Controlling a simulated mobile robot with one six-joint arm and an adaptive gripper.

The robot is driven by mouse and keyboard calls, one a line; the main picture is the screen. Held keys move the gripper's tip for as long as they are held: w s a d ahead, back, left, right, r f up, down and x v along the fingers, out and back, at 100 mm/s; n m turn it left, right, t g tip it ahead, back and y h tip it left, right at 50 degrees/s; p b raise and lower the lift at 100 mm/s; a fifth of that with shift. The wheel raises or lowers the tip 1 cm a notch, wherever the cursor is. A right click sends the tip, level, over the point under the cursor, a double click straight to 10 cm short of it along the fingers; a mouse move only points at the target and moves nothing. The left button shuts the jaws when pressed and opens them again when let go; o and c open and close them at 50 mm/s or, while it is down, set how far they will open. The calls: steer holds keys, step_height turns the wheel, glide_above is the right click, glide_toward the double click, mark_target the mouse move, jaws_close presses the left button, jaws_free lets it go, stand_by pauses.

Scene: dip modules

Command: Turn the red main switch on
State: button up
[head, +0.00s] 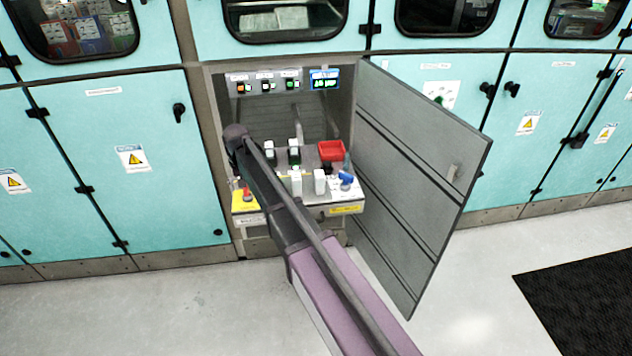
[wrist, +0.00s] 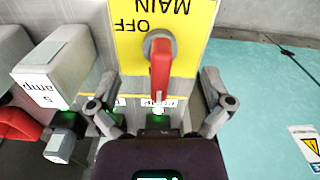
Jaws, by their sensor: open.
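The red main switch (wrist: 160,70) is a red lever on a grey round hub, on a yellow plate (wrist: 200,30). The plate reads MAIN and OFF, upside down in the wrist view. The lever points down the picture, away from those words. In the head view the red switch (head: 247,193) is at the left front of the cabinet's panel, on the yellow plate (head: 241,207). My gripper (wrist: 158,88) is open, with one finger on each side of the lever and visible gaps between. In the head view my arm hides the gripper.
Grey-white modules (wrist: 58,68) stand close left of the gripper in the wrist view. The open cabinet door (head: 420,170) stands to the right of my arm. A red bin (head: 331,151) and a blue-handled part (head: 346,180) sit right on the panel.

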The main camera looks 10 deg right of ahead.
steer(key=shift+m, duration=0.6)
step_height(320, 180, up, 14)
steer(key=p, duration=1.4)
steer(key=s+d+r, duration=0.1)
steer(key=s+d, duration=1.8)
steer(key=shift+d+p, duration=0.15)
steer(key=shift+p, duration=0.3)
steer(key=s+d, duration=0.4)
steer(key=s, duration=0.3)
steer(key=shift+r, duration=0.2)
stand_by(0.4)
